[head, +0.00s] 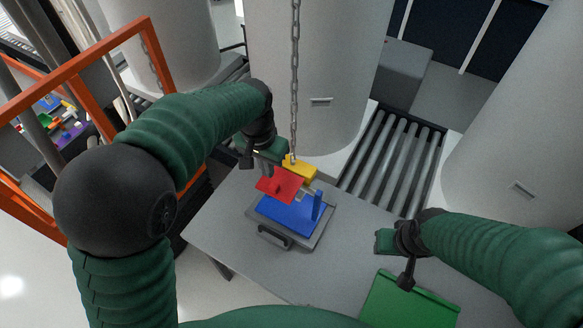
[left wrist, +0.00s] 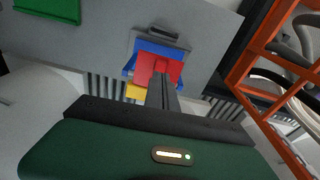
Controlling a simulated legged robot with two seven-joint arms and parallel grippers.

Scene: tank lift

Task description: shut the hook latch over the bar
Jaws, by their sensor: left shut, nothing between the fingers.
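A blue base (head: 288,212) with an upright blue post (head: 317,206) lies in a grey tray (head: 313,238) on the table. A red flat piece (head: 284,184) sits tilted above the base, with a yellow block (head: 301,171) behind it. A short pale bar shows at the red piece's right edge; I cannot tell whether a hook lies over it. My left gripper (head: 267,170) is shut and empty, with its fingertips at the red piece; contact is unclear. In the left wrist view the fingers (left wrist: 161,84) overlap the red piece (left wrist: 146,68). My right gripper (head: 381,241) hangs right of the tray, its jaws unclear.
The grey table (head: 225,228) has free room left and right of the tray. A green panel (head: 410,302) lies at the front right. A chain (head: 295,80) hangs behind the yellow block. Large pale tanks (head: 312,75) and a roller conveyor (head: 385,160) stand beyond.

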